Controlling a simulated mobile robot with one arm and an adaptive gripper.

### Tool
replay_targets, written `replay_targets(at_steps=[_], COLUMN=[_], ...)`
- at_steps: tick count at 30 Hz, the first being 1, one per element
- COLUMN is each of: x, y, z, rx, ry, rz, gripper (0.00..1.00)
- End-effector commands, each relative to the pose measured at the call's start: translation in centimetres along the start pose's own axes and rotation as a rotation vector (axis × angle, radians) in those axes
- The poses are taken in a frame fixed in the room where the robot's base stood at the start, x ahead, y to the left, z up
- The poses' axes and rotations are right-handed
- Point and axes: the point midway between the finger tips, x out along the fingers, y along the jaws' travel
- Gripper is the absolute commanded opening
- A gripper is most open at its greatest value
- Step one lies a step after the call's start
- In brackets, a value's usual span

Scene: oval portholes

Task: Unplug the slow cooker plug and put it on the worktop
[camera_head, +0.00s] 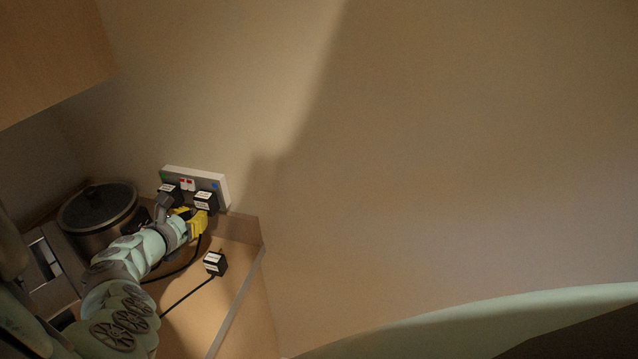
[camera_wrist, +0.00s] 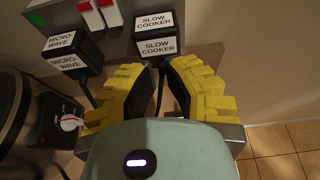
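The slow cooker plug (camera_wrist: 157,38), a black block with white labels, sits in the right end of the white wall socket panel (camera_head: 222,187). It also shows in the head view (camera_head: 205,202). My gripper (camera_wrist: 158,72) has yellow fingers, spread apart with a gap between them. They are just in front of and below the plug, with its dark cord running between them. I see no clear finger contact with the plug. In the head view my gripper (camera_head: 191,215) is at the panel's lower side. The wooden worktop (camera_head: 192,318) lies below.
The microwave plug (camera_wrist: 72,55) is in the socket left of the slow cooker plug, with red switches (camera_wrist: 98,14) between. Another labelled black plug (camera_head: 215,263) lies on the worktop. A lidded pot (camera_head: 97,207) stands at left. The worktop's right edge is close.

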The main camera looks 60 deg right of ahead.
Motion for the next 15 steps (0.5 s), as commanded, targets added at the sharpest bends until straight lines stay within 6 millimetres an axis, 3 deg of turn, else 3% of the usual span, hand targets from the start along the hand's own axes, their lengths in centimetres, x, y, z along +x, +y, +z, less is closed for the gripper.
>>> replay_targets(at_steps=[4, 15], x=[0.0, -0.28], y=[0.01, -0.01], z=[0.0, -0.02], rx=[0.0, -0.001], ry=[0.0, -0.001], rz=[0.0, 0.001], gripper=[0.22, 0.22])
